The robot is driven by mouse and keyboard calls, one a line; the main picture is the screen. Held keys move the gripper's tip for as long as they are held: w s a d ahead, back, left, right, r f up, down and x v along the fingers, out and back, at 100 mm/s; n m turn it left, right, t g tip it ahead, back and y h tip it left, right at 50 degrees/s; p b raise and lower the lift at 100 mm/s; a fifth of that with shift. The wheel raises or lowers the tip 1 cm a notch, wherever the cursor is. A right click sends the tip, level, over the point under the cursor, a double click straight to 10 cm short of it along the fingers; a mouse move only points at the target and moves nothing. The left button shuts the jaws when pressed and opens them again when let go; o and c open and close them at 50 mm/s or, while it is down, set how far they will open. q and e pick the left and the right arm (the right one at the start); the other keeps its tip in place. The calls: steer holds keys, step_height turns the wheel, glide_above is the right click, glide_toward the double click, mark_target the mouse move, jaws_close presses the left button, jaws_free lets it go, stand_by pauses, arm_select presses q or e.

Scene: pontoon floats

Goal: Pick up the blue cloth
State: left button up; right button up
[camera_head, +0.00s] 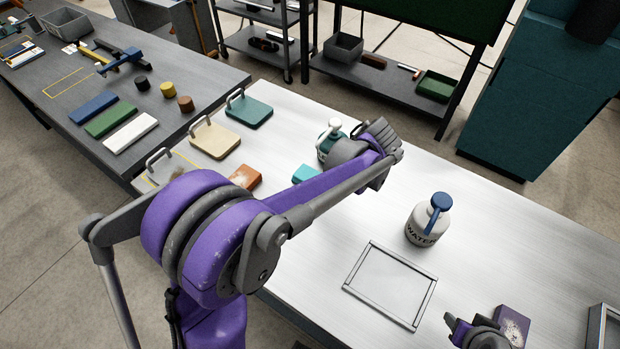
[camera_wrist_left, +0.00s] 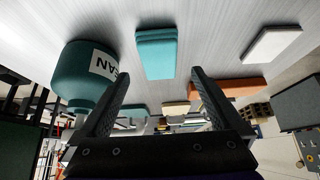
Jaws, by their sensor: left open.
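The blue cloth, a folded turquoise pad (camera_wrist_left: 155,52), lies flat on the light metal table. In the head view only part of the cloth (camera_head: 304,174) shows, behind my left arm. My left gripper (camera_wrist_left: 155,76) is open and empty; its fingers point toward the cloth, which is beyond the tips and not touched. In the head view my left gripper's fingers are mostly hidden by the wrist. My right gripper (camera_head: 474,331) is at the lower right, partly cut off, and its opening is unclear.
A teal bottle (camera_wrist_left: 82,72) stands close beside my left gripper. An orange block (camera_head: 245,177) and a white block (camera_wrist_left: 271,45) lie near the cloth. A WATER bottle (camera_head: 424,224), a grey frame (camera_head: 363,262) and a purple box (camera_head: 513,322) are to the right.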

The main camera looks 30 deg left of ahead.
arm_select(q)
steer(key=shift+x, duration=3.15)
arm_select(e)
steer(key=shift+w+r, duration=0.1)
arm_select(q)
steer(key=shift+r, duration=0.1)
steer(key=c, duration=1.2)
steer(key=shift+c, duration=0.2)
steer(key=shift+r, duration=0.1)
steer(key=shift+r, duration=0.45)
steer(key=shift+s+a+r, duration=0.1)
steer(key=shift+s+r, duration=0.15)
steer(key=shift+r, duration=0.35)
steer(key=shift+s+r, duration=0.2)
steer(key=shift+r, duration=0.4)
steer(key=s, duration=0.5)
steer(key=s+b, duration=0.1)
steer(key=s, duration=0.5)
steer(key=s+a, duration=0.1)
steer(key=s, duration=0.5)
steer(key=shift+a, duration=0.15)
arm_select(e)
steer(key=shift+s+f, duration=0.2)
steer(key=shift+f, duration=0.3)
steer(key=shift+s+f, duration=0.15)
steer(key=shift+f, duration=0.35)
